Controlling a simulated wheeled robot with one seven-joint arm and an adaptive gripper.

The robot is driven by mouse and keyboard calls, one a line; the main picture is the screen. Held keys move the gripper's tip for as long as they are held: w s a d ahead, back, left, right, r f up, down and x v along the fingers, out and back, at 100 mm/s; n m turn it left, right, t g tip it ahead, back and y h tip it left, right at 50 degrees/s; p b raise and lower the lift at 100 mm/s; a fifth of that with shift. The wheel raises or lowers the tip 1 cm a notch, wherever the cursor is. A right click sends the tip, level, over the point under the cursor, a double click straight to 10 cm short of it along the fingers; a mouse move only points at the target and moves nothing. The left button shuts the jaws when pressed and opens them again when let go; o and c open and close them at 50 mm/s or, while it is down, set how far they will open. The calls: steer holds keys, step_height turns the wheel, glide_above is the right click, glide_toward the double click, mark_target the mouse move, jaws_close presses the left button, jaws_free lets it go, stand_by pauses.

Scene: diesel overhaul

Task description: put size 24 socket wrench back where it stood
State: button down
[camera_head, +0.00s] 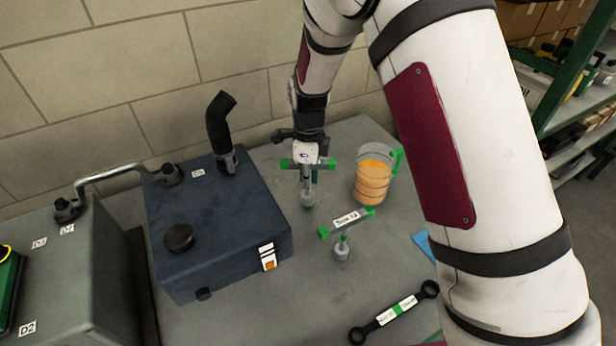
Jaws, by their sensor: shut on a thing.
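My gripper (305,155) is shut on the crossbar of a T-shaped socket wrench (308,196) with green ends. The wrench hangs upright, socket down, between the blue-grey box and the jug. I cannot tell whether its socket touches the bench, and no size label shows on it. A second T-shaped socket wrench (342,250) with green ends stands upright on the bench, nearer and to the right. It has a white size label whose number is too small to read surely.
A blue-grey metal box (215,225) with a black hose stands left of my gripper. A jug of orange liquid (373,182) stands to the right. A black double-ended ring wrench (395,311) lies in front. Bare bench (310,290) shows between them. A wall is behind.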

steer(key=shift+f, duration=0.1)
steer(key=shift+f, duration=1)
steer(key=c, duration=1)
jaws_free()
steer(key=shift+c, duration=0.2)
steer(key=shift+r, duration=0.1)
steer(key=shift+r+p, duration=0.95)
steer(key=shift+r, duration=3.45)
